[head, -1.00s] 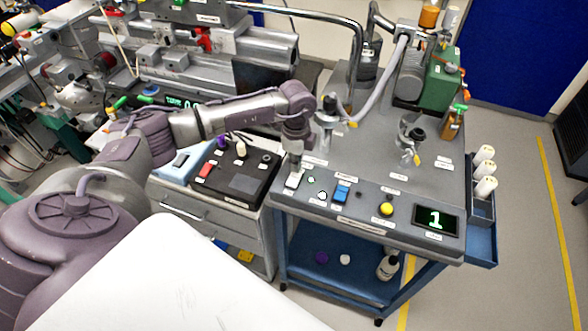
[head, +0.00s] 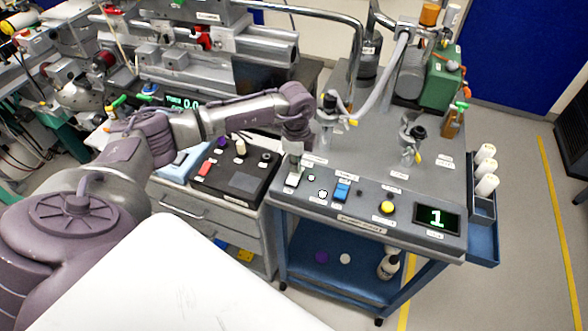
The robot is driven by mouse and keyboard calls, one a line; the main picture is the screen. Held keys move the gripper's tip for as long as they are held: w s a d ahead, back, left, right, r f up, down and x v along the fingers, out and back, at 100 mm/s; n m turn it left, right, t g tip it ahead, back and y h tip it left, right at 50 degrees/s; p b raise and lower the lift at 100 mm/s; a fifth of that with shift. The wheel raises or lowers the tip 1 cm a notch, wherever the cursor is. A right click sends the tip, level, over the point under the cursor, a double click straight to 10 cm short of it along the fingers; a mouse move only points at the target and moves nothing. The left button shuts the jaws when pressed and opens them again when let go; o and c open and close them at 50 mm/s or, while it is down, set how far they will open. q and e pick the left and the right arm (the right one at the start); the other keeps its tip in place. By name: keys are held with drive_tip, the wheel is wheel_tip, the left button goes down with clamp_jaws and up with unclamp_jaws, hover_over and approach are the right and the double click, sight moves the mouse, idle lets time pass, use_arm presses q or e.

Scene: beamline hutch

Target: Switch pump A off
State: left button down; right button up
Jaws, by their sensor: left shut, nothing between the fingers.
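A control panel (head: 350,218) runs along the front of the grey pump cart. At its left end is a pale rocker switch (head: 292,180). A blue switch (head: 341,191), a yellow button (head: 387,208) and a display (head: 437,218) reading 1 are further right. The labels are too small to read, so I cannot tell which control is pump A's. My left gripper (head: 294,164) is shut and empty, pointing down just behind and above the pale switch. I cannot tell whether it touches it. My right gripper is not in view.
A green pump (head: 440,78) with grey hose stands at the cart's back. Metal valve fittings (head: 412,135) rise from the cart top. A black control box (head: 237,178) sits on the drawer unit at left. White bottles (head: 486,170) line the right side.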

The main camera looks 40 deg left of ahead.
use_arm(q)
drive_tip(key=shift+f+b, duration=0.4)
drive_tip(key=shift+f, duration=0.2)
drive_tip(key=shift+r, duration=0.15)
wheel_tip(320, 180, up, 7)
drive_tip(key=p, duration=0.5)
drive_tip(key=shift+p, duration=0.3)
idle(0.5)
